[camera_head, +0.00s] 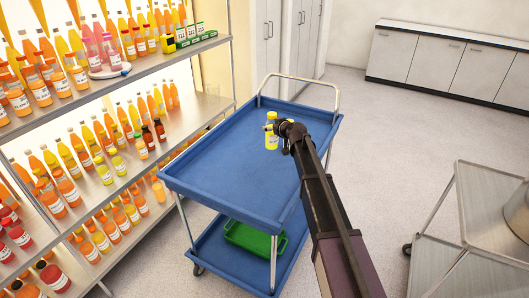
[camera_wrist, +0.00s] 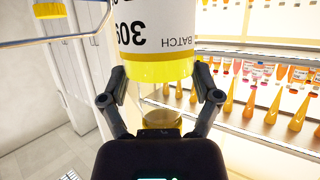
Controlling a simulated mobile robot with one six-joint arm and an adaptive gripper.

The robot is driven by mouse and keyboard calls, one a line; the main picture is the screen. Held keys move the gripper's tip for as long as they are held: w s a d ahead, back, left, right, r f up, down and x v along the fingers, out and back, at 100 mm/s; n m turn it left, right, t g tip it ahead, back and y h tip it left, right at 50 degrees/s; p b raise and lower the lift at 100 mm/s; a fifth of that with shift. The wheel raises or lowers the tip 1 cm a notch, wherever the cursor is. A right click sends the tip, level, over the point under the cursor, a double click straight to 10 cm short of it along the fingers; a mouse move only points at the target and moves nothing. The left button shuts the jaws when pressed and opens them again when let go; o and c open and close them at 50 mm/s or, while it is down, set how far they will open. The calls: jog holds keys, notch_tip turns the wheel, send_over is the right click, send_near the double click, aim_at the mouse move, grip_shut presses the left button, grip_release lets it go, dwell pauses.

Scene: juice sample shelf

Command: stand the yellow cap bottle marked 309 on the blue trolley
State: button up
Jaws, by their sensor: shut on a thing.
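The bottle marked 309 (camera_head: 271,141) appears over the blue trolley's (camera_head: 230,180) top tray in the head view, near its far right part. It looks upright, with a yellow cap (camera_head: 272,115) and a pale label. My gripper (camera_head: 281,128) comes from the right and is shut on the bottle. In the wrist view the bottle (camera_wrist: 150,35) is large and close, with 309 and BATCH on its white label, between the two fingers of my gripper (camera_wrist: 160,82). I cannot tell whether its base touches the tray.
The trolley's top is otherwise bare, with a raised rim and a metal handle (camera_head: 300,79) at the far end. A green crate (camera_head: 252,240) sits on its lower deck. Crowded bottle shelves (camera_head: 195,111) stand left; a grey metal cart (camera_head: 485,190) stands right.

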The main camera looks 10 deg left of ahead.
aim_at(276, 145)
jog(key=s+a+f+b, duration=0.2)
jog(key=s+f+b, duration=0.1)
jog(key=s, duration=0.4)
jog(key=s+a+f+b, duration=0.2)
jog(key=s+f+b, duration=0.2)
jog(key=s, duration=0.4)
jog(key=shift+s+a, duration=0.15)
jog(key=shift+a, duration=0.25)
jog(key=w+d, duration=0.1)
jog(key=w, duration=0.4)
jog(key=w+d+f+b, duration=0.1)
jog(key=w+d, duration=0.1)
jog(key=w, duration=0.3)
jog(key=w+d, duration=0.2)
jog(key=w, duration=0.3)
jog(key=shift+d+f+b, duration=0.25)
jog(key=shift+f+b, duration=0.1)
jog(key=shift+b, duration=0.05)
jog(key=shift+f+b, duration=1.75)
jog(key=shift+b, duration=0.05)
jog(key=shift+f, duration=0.15)
jog(key=o, duration=1.1)
